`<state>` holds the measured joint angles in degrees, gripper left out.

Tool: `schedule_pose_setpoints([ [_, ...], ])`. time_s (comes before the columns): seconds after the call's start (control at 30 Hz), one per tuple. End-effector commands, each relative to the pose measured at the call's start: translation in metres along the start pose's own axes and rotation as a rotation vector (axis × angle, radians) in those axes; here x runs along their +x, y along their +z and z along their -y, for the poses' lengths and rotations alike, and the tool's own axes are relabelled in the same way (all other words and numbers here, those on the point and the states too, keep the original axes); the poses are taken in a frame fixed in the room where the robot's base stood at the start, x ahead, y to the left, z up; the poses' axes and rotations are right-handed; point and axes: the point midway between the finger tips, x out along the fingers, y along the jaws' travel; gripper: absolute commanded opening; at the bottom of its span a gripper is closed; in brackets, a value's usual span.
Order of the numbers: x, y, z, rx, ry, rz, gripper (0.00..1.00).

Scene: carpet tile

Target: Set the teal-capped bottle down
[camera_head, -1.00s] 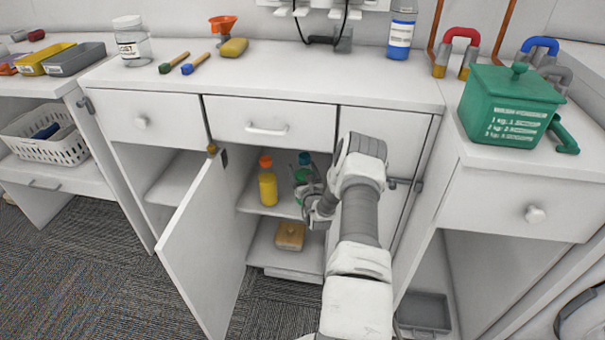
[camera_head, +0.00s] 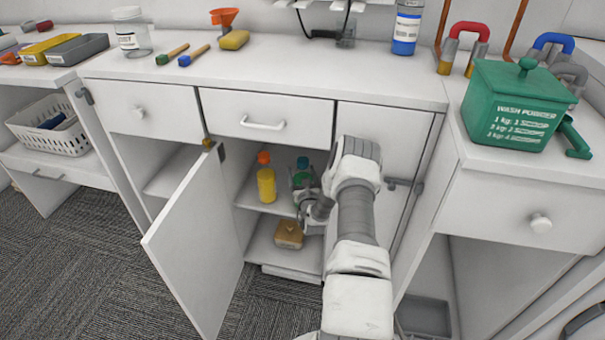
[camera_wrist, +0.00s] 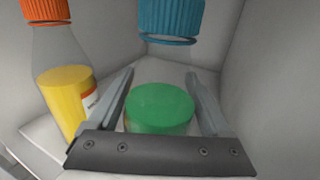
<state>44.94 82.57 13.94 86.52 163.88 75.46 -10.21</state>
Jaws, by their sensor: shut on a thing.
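The teal-capped bottle (camera_head: 301,176) is inside the open cupboard, to the right of an orange-capped bottle of yellow liquid (camera_head: 266,184). My gripper (camera_head: 305,192) is around it from the front and hides its lower part. In the wrist view, the teal cap (camera_wrist: 170,18) is at the top and the green contents (camera_wrist: 160,106) lie between the two fingers of my gripper (camera_wrist: 160,80). The gripper is shut on the bottle, which looks upright. I cannot tell whether its base touches the shelf (camera_head: 250,199).
The yellow bottle stands close on the left in the wrist view (camera_wrist: 66,95). The cupboard door (camera_head: 190,235) is swung open to the left. A tan block-like object (camera_head: 289,234) lies on the cupboard floor below. A side wall (camera_wrist: 275,80) is at the right.

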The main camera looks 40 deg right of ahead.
Motion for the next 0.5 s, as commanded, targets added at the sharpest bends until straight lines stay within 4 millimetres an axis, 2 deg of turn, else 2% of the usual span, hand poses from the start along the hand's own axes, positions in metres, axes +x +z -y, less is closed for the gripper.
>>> schedule_pose_setpoints([
  [0.2,0.0008,-0.0025,0.0004,0.000,-0.001,0.004,0.00],
  [0.23,0.0001,-0.0032,0.0002,0.000,0.000,0.000,0.86],
  [0.3,0.0001,-0.0026,0.0002,0.000,0.000,0.000,0.99],
  [0.5,0.0001,-0.0025,0.0003,0.000,0.000,0.000,1.00],
])
